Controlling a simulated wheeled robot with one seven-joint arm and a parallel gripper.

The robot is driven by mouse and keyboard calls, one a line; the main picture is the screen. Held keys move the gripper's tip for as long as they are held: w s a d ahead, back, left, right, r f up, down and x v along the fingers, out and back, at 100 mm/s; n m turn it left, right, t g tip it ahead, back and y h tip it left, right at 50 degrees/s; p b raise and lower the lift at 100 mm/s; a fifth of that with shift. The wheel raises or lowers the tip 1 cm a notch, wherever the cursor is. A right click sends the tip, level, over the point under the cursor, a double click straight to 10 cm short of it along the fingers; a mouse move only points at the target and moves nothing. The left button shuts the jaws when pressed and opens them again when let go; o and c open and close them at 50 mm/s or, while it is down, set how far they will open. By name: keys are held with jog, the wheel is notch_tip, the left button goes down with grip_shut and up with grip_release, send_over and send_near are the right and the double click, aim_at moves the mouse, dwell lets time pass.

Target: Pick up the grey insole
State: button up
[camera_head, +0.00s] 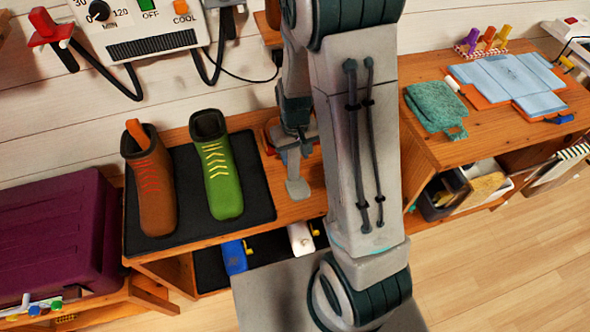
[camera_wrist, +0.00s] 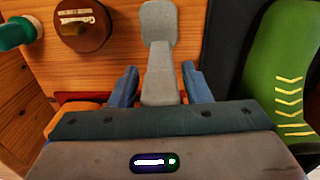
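The grey insole (camera_wrist: 160,25) lies on the wooden bench top in the wrist view, its broad end pointing away from my gripper. Its near end runs back between the fingers and under the gripper body, where it is hidden. In the head view the insole (camera_head: 298,188) shows just below my gripper (camera_head: 293,150), right of the black mat. In the wrist view my gripper (camera_wrist: 160,82) has its two blue fingers apart, one on each side of the insole, with small gaps visible. The fingers look open and not pressed on it.
A green boot (camera_head: 220,168) and a brown boot (camera_head: 150,182) stand on the black mat (camera_head: 258,190), left of my gripper. A round brown thing (camera_wrist: 82,35) sits left of the insole in the wrist view. A teal cloth (camera_head: 435,105) lies on the right-hand bench.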

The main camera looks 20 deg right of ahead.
grip_shut()
jog(key=shift+r, duration=0.15)
